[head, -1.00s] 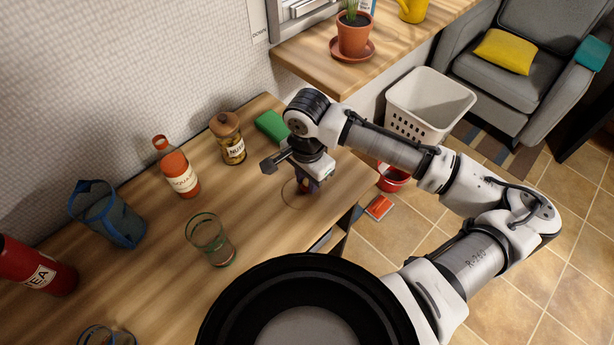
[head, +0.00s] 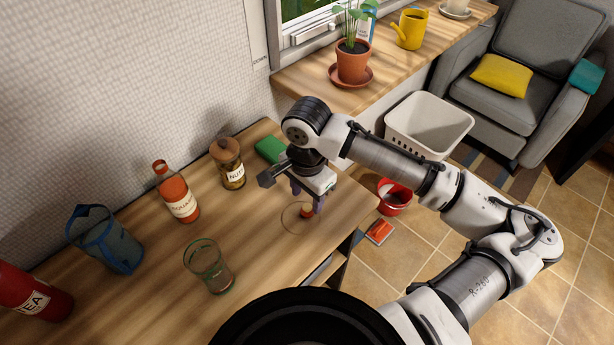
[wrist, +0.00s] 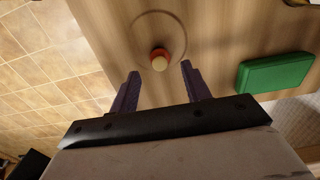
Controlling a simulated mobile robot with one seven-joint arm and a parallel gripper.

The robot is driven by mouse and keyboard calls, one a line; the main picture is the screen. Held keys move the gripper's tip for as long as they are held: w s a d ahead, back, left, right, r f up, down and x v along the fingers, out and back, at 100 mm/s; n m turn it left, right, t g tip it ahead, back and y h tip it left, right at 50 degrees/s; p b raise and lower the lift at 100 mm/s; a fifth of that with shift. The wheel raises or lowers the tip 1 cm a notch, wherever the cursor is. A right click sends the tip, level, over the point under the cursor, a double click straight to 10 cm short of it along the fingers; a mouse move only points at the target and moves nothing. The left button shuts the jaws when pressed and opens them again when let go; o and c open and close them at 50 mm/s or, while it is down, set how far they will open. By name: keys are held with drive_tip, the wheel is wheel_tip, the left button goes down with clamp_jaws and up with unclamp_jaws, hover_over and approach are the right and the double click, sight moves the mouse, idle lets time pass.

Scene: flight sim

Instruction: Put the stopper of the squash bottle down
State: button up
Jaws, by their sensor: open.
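The stopper (head: 307,211) is a small orange piece resting on the wooden counter, within a faint ring mark. In the wrist view the stopper (wrist: 160,59) shows its pale end and lies just beyond the fingertips, between their lines and touching neither. My gripper (head: 305,199) is open and empty, a little above the counter; its two dark fingers (wrist: 158,68) stand wide apart in the wrist view. The squash bottle (head: 176,193) is orange with a white label and stands upright on the counter, left of my gripper, its mouth uncovered.
A green sponge (head: 270,150) and a nuts jar (head: 228,163) stand behind my gripper. The counter's edge is close on the right.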

sight(308, 207)
wheel_tip(308, 207, up, 8)
drive_tip(key=shift+r, duration=0.2)
drive_tip(key=shift+d, duration=0.1)
idle(0.5)
